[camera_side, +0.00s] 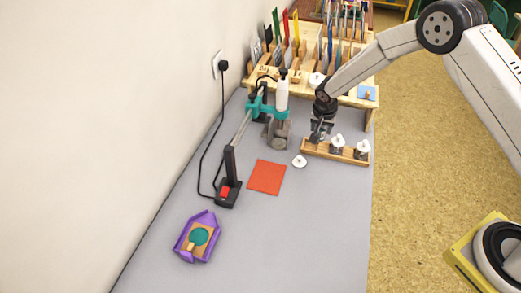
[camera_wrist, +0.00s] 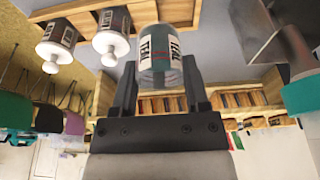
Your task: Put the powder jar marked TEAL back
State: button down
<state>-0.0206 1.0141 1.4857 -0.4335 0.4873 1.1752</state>
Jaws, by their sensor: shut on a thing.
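My gripper (camera_side: 320,130) is shut on a small clear jar with a white printed label (camera_wrist: 158,48). Its lettering is tilted and I cannot read it surely. The jar shows between both fingers in the wrist view, with no white knobbed lid on it. In the side view the gripper is at the left end of the wooden rack (camera_side: 318,150), and the jar is mostly hidden. I cannot tell whether the jar touches the rack. Two labelled jars with white knobbed lids, one (camera_side: 337,145) and another (camera_side: 362,150), stand in the rack. A loose white lid (camera_side: 299,161) lies on the table.
A press stand with a teal clamp (camera_side: 268,108) stands close left of my gripper. A red-orange mat (camera_side: 267,177), a black stand with a red switch (camera_side: 227,192) and a purple tray (camera_side: 182,242) are nearer. A wooden tool rack (camera_side: 345,98) is behind. The front right table is clear.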

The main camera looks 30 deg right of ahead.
jog(key=shift+w+f, duration=1.5)
jog(key=shift+f, duration=0.2)
jog(key=shift+f, duration=0.1)
jog(key=shift+w+f, duration=0.15)
jog(key=shift+f, duration=1.5)
jog(key=shift+f, duration=0.1)
jog(key=shift+c, duration=0.4)
grip_release()
